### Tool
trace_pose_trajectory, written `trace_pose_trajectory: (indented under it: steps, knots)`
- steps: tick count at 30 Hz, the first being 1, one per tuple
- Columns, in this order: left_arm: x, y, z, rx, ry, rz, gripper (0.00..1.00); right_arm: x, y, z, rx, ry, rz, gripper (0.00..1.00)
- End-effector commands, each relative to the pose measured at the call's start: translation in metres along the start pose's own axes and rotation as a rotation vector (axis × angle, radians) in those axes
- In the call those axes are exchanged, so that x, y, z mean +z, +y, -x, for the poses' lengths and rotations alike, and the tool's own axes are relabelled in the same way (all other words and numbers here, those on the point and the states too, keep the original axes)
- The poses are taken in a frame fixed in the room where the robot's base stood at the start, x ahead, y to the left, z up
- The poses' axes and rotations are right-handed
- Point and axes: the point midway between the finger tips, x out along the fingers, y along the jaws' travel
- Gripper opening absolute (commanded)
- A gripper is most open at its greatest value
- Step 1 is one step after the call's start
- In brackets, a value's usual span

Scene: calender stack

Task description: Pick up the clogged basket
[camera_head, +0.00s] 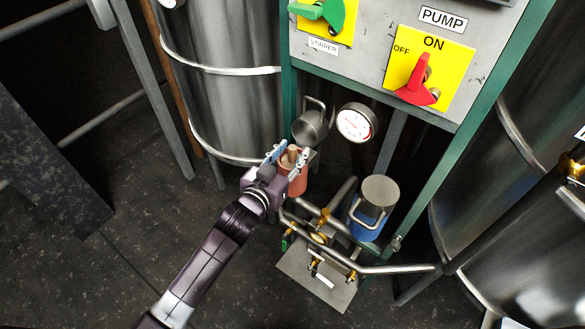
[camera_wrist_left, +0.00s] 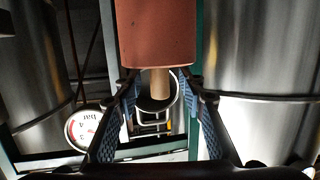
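A reddish-brown cylinder with a tan peg on top, which looks like the clogged basket (camera_head: 297,182), stands low beside the green frame. It also shows at the top of the left wrist view (camera_wrist_left: 156,35). My left gripper (camera_head: 287,156) is at its upper end, with its blue-padded fingers spread on either side of the peg. In the left wrist view, the peg (camera_wrist_left: 160,83) lies between the fingers with a gap on each side. The cylinder's lower part is partly hidden by my gripper. My right gripper is not in view.
A metal cup with a handle (camera_head: 311,127) and a pressure gauge (camera_head: 356,122) are close behind my left gripper. A blue container with a metal lid (camera_head: 380,191) and pipes (camera_head: 395,269) stand to the right. A control panel (camera_head: 365,60) is above; tanks stand on both sides.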

Motion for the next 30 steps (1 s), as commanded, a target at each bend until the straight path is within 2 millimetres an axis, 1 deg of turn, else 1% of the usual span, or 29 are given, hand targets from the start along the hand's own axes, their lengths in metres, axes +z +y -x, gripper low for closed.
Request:
trace_pose_trajectory:
  steps: [3, 10, 11, 18, 21, 30]
  knots:
    - [0.0003, 0.0002, -0.0063, 0.0, -0.001, 0.0, 0.37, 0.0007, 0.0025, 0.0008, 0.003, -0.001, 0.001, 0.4]
    - [0.0008, 0.0002, -0.0071, 0.0, -0.001, 0.0, 0.37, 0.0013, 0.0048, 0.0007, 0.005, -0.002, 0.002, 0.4]
    - [0.0008, 0.0001, -0.0071, 0.0, -0.001, 0.0, 0.35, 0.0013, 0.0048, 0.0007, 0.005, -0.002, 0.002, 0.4]
    - [0.0008, 0.0, -0.0069, 0.0, -0.001, 0.0, 0.09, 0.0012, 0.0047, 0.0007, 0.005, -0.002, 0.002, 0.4]
    - [0.0008, 0.0, -0.0068, 0.0, -0.001, 0.0, 0.0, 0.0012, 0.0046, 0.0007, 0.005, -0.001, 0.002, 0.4]
    - [-0.0005, 0.0001, -0.0068, 0.0, 0.001, 0.0, 0.0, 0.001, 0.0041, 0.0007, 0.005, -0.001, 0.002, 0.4]
